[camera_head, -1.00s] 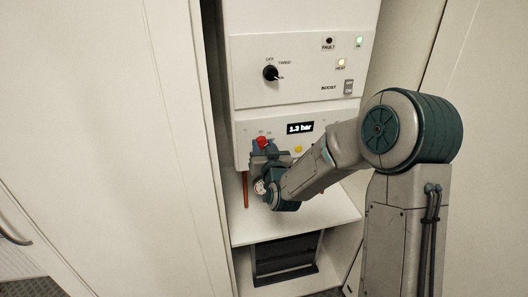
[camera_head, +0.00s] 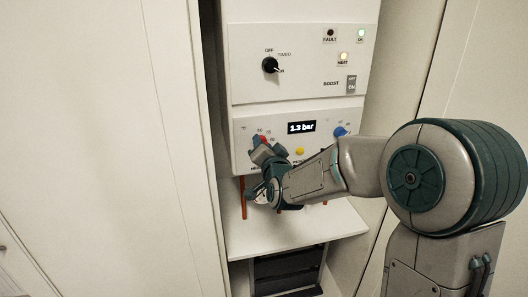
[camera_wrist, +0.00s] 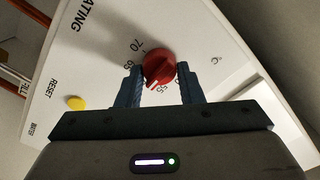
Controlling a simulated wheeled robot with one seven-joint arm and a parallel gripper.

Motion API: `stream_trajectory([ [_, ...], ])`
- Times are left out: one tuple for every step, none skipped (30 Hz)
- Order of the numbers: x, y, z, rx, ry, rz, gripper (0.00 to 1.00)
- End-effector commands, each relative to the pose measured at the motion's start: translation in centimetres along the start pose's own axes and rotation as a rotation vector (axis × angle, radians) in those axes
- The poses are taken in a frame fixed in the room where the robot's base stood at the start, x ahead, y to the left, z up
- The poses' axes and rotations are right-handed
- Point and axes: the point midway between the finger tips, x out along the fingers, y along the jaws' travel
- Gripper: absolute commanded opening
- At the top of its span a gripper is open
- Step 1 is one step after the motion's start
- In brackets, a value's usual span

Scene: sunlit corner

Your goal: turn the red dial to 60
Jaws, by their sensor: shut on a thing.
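The red dial (camera_head: 262,138) is on the lower white panel of the boiler, left of the display. In the wrist view the red dial (camera_wrist: 159,68) sits between the two blue fingers of my gripper (camera_wrist: 160,72). My gripper is shut on it. The numbers 70, 65 and 55 show around the dial. A pale mark on the dial's lower left edge faces the gap between 65 and 55; no 60 is legible there. In the head view my gripper (camera_head: 266,152) covers the dial's lower part.
A display (camera_head: 301,127) reads 1.3 bar. A yellow reset button (camera_head: 299,151) and a blue dial (camera_head: 340,131) are to the right. A black knob (camera_head: 270,65) is on the upper panel. Copper pipes (camera_head: 243,198) hang below. Cabinet walls stand close on both sides.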

Motion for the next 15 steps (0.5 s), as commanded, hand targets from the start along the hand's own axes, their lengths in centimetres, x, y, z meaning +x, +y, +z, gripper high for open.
stream_trajectory([
  [-0.01,0.06,0.08,0.008,0.0,0.0,0.11],
  [-0.01,0.06,0.07,0.011,-0.001,0.0,0.11],
  [-0.01,0.05,0.06,0.014,-0.001,0.0,0.11],
  [-0.01,0.04,0.05,0.016,-0.001,0.0,0.11],
  [-0.01,0.03,0.05,0.017,-0.001,0.0,0.11],
  [0.0,0.03,0.03,0.018,-0.001,0.001,0.11],
  [0.0,0.02,0.03,0.019,-0.001,0.001,0.11],
  [0.0,0.02,0.02,0.019,-0.001,0.001,0.11],
  [0.0,0.01,0.02,0.019,-0.001,0.001,0.11],
  [0.0,0.01,0.02,0.019,-0.001,0.001,0.11],
  [0.0,0.01,0.01,0.019,-0.001,0.001,0.11],
  [0.0,0.01,0.01,0.019,-0.001,0.001,0.11],
  [0.0,0.01,0.01,0.019,-0.001,0.001,0.11],
  [0.0,0.01,0.01,0.018,-0.001,0.001,0.11],
  [0.0,0.01,0.01,0.018,-0.001,0.001,0.36],
])
